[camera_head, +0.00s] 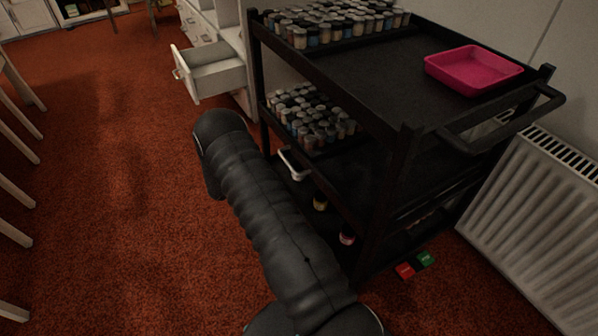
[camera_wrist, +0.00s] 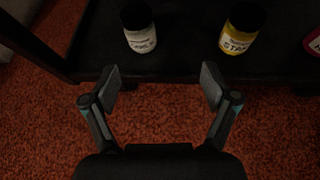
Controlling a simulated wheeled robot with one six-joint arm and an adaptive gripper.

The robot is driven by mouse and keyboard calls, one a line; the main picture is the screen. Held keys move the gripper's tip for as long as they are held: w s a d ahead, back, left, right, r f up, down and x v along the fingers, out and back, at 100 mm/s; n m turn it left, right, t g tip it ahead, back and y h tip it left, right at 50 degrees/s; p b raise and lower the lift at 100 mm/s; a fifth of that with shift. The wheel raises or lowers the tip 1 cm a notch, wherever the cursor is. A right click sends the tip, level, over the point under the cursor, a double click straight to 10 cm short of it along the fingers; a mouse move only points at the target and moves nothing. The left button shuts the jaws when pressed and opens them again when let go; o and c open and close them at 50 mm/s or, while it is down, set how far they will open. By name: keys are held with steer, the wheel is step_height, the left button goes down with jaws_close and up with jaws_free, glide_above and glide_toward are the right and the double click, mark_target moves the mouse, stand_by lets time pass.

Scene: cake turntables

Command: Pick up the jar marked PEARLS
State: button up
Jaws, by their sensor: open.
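A jar with a black lid and pale label (camera_wrist: 141,38) stands on a dark shelf at the top of the wrist view; its small lettering seems to read PEARLS. A yellow jar (camera_wrist: 237,38) with a black lid stands to its right, its label seeming to start with STA. My gripper (camera_wrist: 161,80) is open and empty, its two fingers apart, just short of the shelf's edge. The pale jar is ahead of the left finger, and the yellow jar ahead of the right one. In the head view my arm hides the gripper, and I cannot make out the pale jar.
The black cart (camera_head: 375,180) has jar racks on its upper levels and a pink tray (camera_head: 473,72) on top. A pink jar (camera_head: 347,238) stands low on it. A drawer (camera_head: 213,80) is open behind. A radiator (camera_head: 535,215) stands right.

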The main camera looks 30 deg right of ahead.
steer(key=w+r+n+t, duration=0.1)
steer(key=w, duration=0.1)
glide_toward(298, 165)
steer(key=shift+n+h, duration=0.3)
steer(key=d+f, duration=0.3)
steer(key=shift+w+d, duration=0.15)
steer(key=shift+r+x, duration=0.2)
steer(key=shift+x, duration=1.35)
steer(key=shift+r+x, duration=0.25)
steer(key=shift+x, duration=1.3)
steer(key=shift+w+d, duration=0.1)
steer(key=shift+d, duration=0.1)
steer(key=c, duration=1.3)
steer(key=shift+c, duration=0.2)
